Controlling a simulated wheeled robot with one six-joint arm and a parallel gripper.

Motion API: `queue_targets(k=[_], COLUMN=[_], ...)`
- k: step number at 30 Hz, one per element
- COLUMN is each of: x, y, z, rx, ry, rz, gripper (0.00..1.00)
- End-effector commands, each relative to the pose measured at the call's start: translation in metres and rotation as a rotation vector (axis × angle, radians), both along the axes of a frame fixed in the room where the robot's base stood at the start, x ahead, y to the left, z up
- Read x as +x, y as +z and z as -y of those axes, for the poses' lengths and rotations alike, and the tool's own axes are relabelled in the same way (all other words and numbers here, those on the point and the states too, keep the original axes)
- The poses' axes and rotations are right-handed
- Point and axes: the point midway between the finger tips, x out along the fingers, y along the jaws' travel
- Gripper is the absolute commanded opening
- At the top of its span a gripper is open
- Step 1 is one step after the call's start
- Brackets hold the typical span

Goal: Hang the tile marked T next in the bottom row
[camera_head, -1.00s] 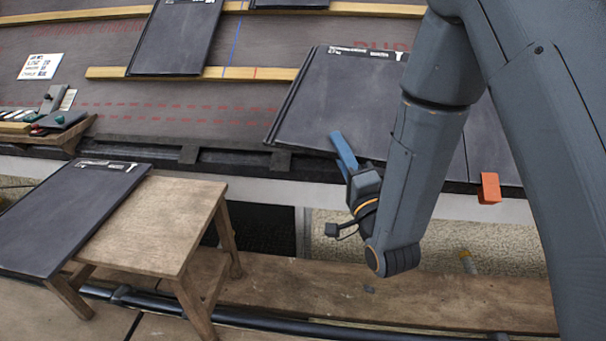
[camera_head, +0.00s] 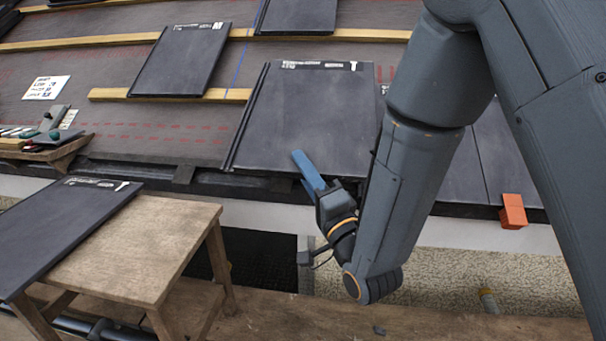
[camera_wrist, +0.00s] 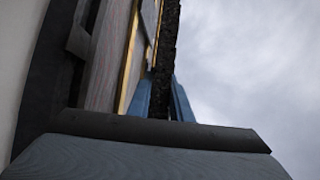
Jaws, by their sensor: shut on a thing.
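A dark grey tile (camera_head: 300,120) with white print and a white T-like mark at its top right is in my gripper (camera_head: 308,172). Blue fingers pinch its lower edge. It is over the lower roof, covering part of the lower batten (camera_head: 165,95); whether it rests there or hovers, I cannot tell. In the wrist view the blue fingers (camera_wrist: 158,98) stand either side of the tile's dark edge (camera_wrist: 165,55). The bottom-row tiles (camera_head: 480,150) lie to the right, and my arm hides the join with them.
Another dark tile (camera_head: 65,225) with a similar white mark lies on a wooden stool (camera_head: 145,250) at left. An orange block (camera_head: 513,211) sits at the eave. Upper tiles (camera_head: 180,60) hang above. Tools lie on a wooden ledge (camera_head: 50,155). The lower roof left of the held tile is bare.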

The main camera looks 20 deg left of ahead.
Motion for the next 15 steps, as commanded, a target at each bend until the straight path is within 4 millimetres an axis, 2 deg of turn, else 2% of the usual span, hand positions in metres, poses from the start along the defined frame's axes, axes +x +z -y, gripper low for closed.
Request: queue_targets(k=[15], x=[0.050], y=[-0.013], z=[-0.012], rx=[0.004], ry=[-0.001], rz=[0.005], gripper=[0.00])
